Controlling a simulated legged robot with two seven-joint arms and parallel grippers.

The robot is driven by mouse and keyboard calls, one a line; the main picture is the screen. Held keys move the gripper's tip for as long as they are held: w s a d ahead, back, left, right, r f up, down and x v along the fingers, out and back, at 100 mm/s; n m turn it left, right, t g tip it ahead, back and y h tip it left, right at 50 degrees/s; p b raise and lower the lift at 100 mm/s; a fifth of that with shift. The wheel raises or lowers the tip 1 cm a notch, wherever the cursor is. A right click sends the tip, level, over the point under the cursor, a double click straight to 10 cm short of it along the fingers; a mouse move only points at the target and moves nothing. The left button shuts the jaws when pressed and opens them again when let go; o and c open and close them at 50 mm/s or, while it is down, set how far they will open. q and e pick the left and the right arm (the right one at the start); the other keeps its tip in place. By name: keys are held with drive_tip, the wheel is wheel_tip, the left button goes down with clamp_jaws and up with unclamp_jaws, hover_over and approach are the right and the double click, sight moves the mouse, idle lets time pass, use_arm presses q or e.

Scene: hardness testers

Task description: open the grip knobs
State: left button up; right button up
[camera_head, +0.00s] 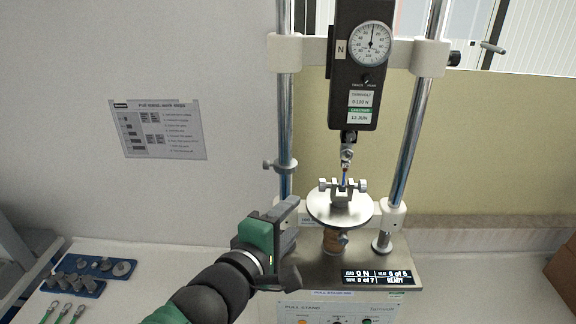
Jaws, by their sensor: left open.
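The test stand has a small metal grip (342,196) on a round plate (340,212). A left grip knob (324,185) and a right grip knob (362,185) stick out from its two sides. My left gripper (291,243) is open, to the left of and below the plate, in front of the left column, apart from the knobs. My right gripper is not in view.
Two steel columns (411,130) flank the dark force gauge (360,65). A lit display (378,276) is on the base. Blue trays (70,285) with metal parts lie at the lower left, beside green-handled items (62,311). A sign (158,130) hangs on the wall.

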use_arm(q)
drive_tip(key=b, duration=0.6)
approach(320, 188)
drive_tip(key=w+f, duration=0.1)
drive_tip(key=w, duration=0.2)
drive_tip(key=x, duration=0.3)
drive_tip(key=p+x, duration=0.1)
drive_tip(key=x, duration=0.2)
drive_tip(key=shift+s+d+r, duration=0.1)
drive_tip(key=shift+d+r, duration=0.15)
drive_tip(key=shift+d, duration=0.1)
drive_tip(key=shift+w+d+f, duration=0.15)
drive_tip(key=shift+w+d, duration=0.1)
drive_tip(key=shift+d, duration=0.1)
drive_tip(key=shift+a, duration=0.1)
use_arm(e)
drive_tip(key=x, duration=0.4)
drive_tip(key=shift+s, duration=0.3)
